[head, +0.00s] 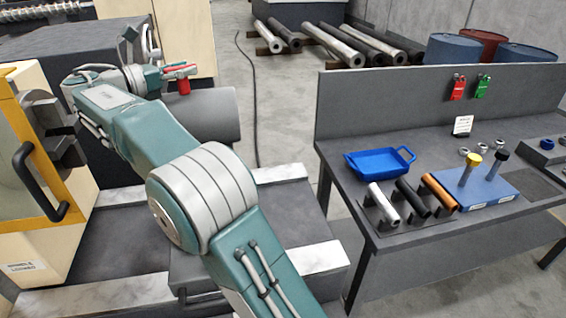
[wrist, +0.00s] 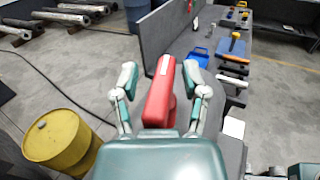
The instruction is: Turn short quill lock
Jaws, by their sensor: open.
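A red lever (wrist: 160,92) with a pale label stands between the two fingers of my gripper (wrist: 163,76) in the wrist view. The fingers are apart on either side of it, with a visible gap on the right; whether the left one touches cannot be told. In the head view my gripper (head: 172,74) is at the upper left, around the red lever (head: 182,86), in front of the grey cylinder (head: 212,115). My arm hides part of the cylinder and what the lever is mounted on.
A workbench (head: 440,235) stands to the right with a blue tray (head: 380,160), several short rods and a blue block (head: 487,187). A yellow machine door with a black handle (head: 35,175) is at left. The wrist view shows a yellow drum (wrist: 62,140) at left.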

